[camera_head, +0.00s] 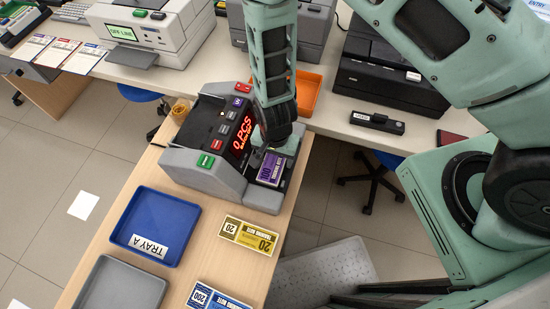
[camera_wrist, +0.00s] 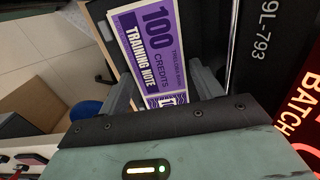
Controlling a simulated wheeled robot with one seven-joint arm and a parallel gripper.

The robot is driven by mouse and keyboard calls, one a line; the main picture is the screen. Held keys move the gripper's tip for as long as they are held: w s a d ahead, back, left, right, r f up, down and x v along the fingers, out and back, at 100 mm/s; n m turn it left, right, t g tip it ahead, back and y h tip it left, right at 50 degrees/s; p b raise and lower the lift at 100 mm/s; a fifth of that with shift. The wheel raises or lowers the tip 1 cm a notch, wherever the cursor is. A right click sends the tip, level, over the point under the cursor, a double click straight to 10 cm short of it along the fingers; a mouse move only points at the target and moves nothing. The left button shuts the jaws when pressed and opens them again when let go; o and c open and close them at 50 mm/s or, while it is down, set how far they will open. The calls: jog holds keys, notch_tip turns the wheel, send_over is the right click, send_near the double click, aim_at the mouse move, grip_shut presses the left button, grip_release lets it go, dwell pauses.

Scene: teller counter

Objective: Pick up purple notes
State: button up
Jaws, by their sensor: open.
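The purple notes (camera_head: 271,168) lie in the slot at the right end of the grey counting machine (camera_head: 205,170), whose red display reads 0 PCS. In the wrist view the purple note (camera_wrist: 155,50) shows "100 CREDITS TRAINING NOTE" and lies ahead of my gripper, between its fingers. My gripper (camera_head: 277,150) is over that end of the machine, right at the notes. Its two fingers (camera_wrist: 152,88) are apart in the wrist view. The lower end of the note is hidden behind the gripper body, and I cannot tell whether the fingers touch it.
A blue tray (camera_head: 120,236) marked TRAY A and a grey tray (camera_head: 95,295) stand at the left of the counter. Yellow notes (camera_head: 248,234) and blue notes (camera_head: 212,298) lie beside them. An orange tray (camera_head: 312,82) and a black printer (camera_head: 385,85) are behind.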

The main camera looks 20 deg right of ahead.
jog(key=c, duration=0.9)
jog(key=shift+o, duration=0.2)
jog(key=shift+r, duration=0.1)
